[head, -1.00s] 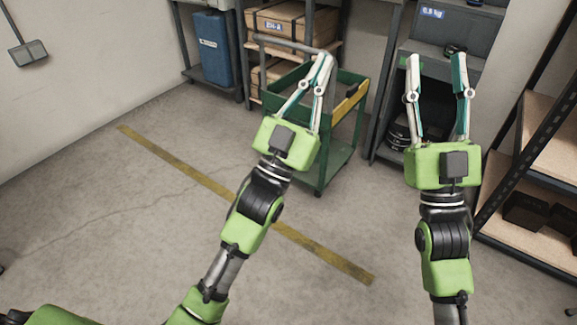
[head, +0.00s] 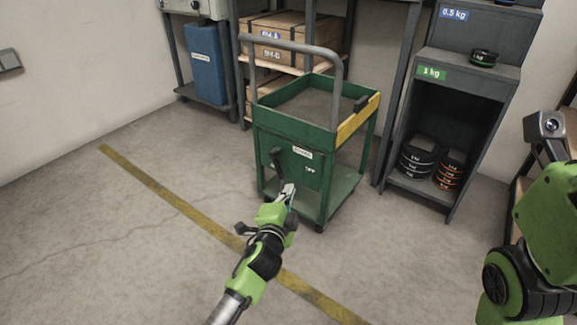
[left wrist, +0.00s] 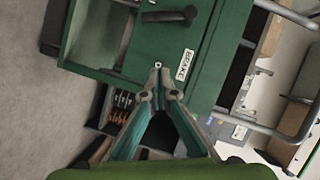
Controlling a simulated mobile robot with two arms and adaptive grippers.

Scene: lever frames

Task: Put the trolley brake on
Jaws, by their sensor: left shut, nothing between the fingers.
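The green trolley (head: 290,143) stands on the floor with its grey push handle towards me. A black brake lever (head: 276,158) is on its near panel, beside a white BRAKE label (head: 302,152); the word OFF shows lower right. My left gripper (head: 289,188) is shut and empty in front of the panel, just below the lever. In the left wrist view the shut fingertips (left wrist: 159,76) lie near the BRAKE label (left wrist: 184,64), and the black lever (left wrist: 170,16) is apart from them at the top. My right gripper is out of view.
A shelf with wooden crates (head: 278,42) and a blue bin (head: 208,65) stands behind the trolley. A grey cabinet (head: 462,95) with weights is at right. A yellow line (head: 185,208) crosses the floor; the floor at left is clear.

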